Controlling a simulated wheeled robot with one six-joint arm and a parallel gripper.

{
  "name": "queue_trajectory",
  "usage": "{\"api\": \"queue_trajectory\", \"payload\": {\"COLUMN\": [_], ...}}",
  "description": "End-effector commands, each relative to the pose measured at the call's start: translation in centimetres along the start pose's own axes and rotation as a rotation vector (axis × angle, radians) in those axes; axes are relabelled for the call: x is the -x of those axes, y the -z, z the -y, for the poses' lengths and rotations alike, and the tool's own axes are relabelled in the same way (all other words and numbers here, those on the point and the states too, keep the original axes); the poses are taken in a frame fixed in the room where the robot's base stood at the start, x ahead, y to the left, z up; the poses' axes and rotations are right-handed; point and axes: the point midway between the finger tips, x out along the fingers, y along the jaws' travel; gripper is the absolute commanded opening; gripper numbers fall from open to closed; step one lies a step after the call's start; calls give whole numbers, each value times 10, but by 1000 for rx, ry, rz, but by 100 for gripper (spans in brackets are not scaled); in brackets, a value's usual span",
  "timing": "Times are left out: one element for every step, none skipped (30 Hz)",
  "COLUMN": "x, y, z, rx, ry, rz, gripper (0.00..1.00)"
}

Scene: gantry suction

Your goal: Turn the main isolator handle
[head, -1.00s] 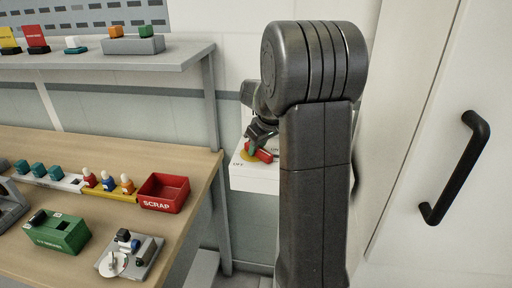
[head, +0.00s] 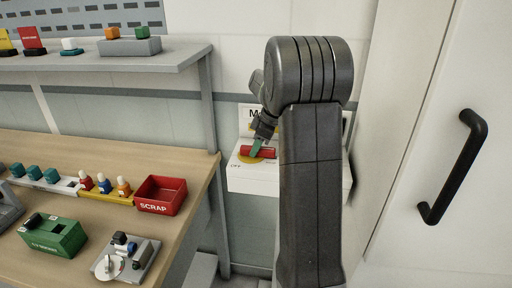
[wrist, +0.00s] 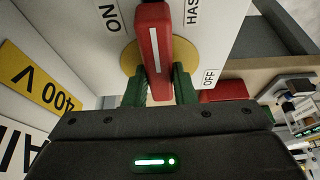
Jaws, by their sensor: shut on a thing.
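The main isolator handle is a red bar (head: 262,151) with a white stripe, on a yellow disc (head: 247,159) on top of a white box (head: 250,180). In the wrist view the handle (wrist: 153,38) runs down between my green fingertips, between the ON and OFF labels. My gripper (wrist: 158,88) is shut on the handle's near end. In the head view my gripper (head: 257,146) reaches it from behind my arm, which hides the box's right part. The OFF label shows at the box's front left.
A wooden bench (head: 192,217) at left holds a red SCRAP bin (head: 162,194), a green box (head: 56,236) and several small parts. A grey shelf (head: 180,55) stands above it. A white cabinet door with a black handle (head: 455,170) is at right.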

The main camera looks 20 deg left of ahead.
Motion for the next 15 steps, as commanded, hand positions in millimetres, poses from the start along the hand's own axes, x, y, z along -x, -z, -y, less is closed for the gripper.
{"api": "queue_trajectory", "payload": {"x": [1, 1, 1, 1, 1, 1, 1, 1, 1, 1, 1, 1, 1, 1, 1], "y": [0, 0, 0, 0, 0, 0, 0, 0, 0, 0, 0, 0, 0, 0, 0], "z": [-1, -1, -1, -1, -1, -1, -1, -1, -1, -1, -1, -1, -1, -1, -1], "rx": [6, 9, 11, 13, 14, 15, 15, 15, 15, 15, 15, 15, 15, 15, 15], "ry": [-1, 0, 1, 2, 2, 2, 2, 2, 2, 2, 2, 2, 2, 2, 2], "rz": [0, 0, 0, 0, 0, 0, 0, 0, 0, 1, 1, 1, 1, 1, 1], "gripper": [0, 0, 0, 0, 0, 0, 0, 0, 0, 0, 0, 0, 0, 0, 29]}}
